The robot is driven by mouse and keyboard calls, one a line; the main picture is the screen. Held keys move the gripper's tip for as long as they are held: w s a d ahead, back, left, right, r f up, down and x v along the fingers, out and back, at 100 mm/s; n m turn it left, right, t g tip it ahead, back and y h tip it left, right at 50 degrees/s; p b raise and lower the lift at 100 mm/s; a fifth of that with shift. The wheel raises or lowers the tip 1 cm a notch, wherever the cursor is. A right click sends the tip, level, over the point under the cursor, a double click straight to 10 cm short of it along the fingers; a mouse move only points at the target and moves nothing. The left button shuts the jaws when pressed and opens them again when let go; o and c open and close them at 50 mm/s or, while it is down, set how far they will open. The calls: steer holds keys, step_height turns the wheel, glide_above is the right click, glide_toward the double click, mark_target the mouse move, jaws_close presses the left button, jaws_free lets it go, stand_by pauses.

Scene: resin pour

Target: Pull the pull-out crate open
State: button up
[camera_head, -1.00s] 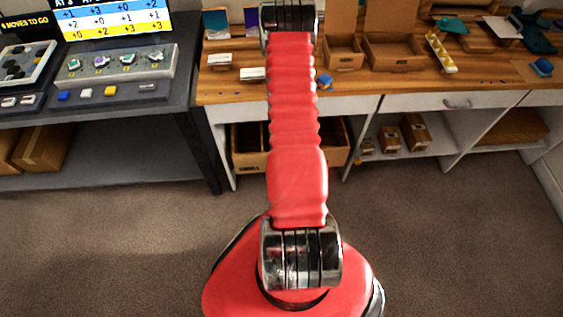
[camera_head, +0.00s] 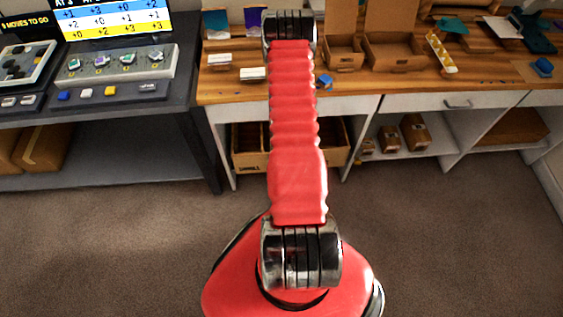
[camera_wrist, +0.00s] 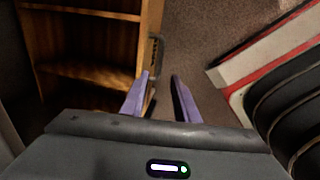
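The pull-out crate (camera_head: 250,160) is a light wooden box with dark inner compartments and a label on its front. It sits under the workbench, partly hidden behind my arm in the head view. In the wrist view the crate (camera_wrist: 95,12) fills the left side, with its dividers and front wall showing. My gripper (camera_wrist: 160,77) has two purple fingers spread apart. The left finger overlaps the crate's front wall in the picture and the right finger is over the carpet outside it. I cannot tell whether either finger touches the wall. The gripper is hidden in the head view.
The wooden workbench (camera_head: 225,95) carries open cardboard boxes (camera_head: 395,52) and small parts. Small brown packages (camera_head: 415,132) stand on the shelf right of the crate. A dark table (camera_head: 185,95) with a control panel is at left. The carpet in front is clear.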

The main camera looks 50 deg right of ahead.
step_height(320, 180, down, 12)
steer(key=w+d, duration=0.1)
steer(key=shift+w+d, duration=0.25)
steer(key=shift+d, duration=0.05)
stand_by(0.4)
jaws_close()
steer(key=shift+a, duration=0.1)
stand_by(0.6)
